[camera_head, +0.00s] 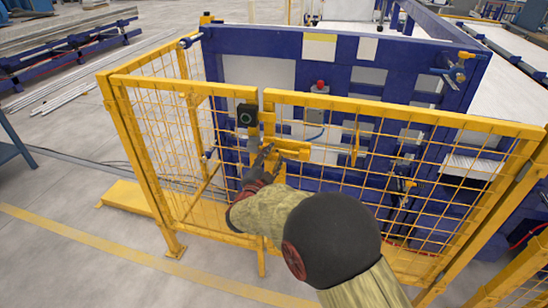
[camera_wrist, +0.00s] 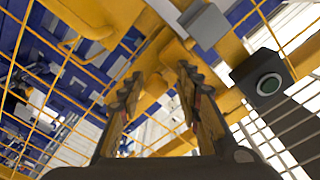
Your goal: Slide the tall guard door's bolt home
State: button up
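The tall guard door (camera_head: 395,175) is a yellow mesh panel right of the post in the head view. Its yellow bolt hardware (camera_head: 292,146) sits at the door's left edge. My gripper (camera_head: 270,157) is at the lower left of this hardware. In the wrist view my gripper (camera_wrist: 160,76) has its two fingers apart, with yellow metal parts (camera_wrist: 165,52) beyond and between the tips. No held object shows. A grey block (camera_wrist: 203,24) lies beyond the right fingertip. I cannot tell whether the fingers touch the bolt, or how far it is drawn.
A fixed mesh panel (camera_head: 185,150) stands left. A blue machine (camera_head: 340,65) stands behind the fence. The floor in front is clear.

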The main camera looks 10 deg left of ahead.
jog(key=shift+o, duration=0.2)
jog(key=s+a, duration=0.1)
jog(key=s, duration=1.1)
jog(key=shift+a, duration=0.25)
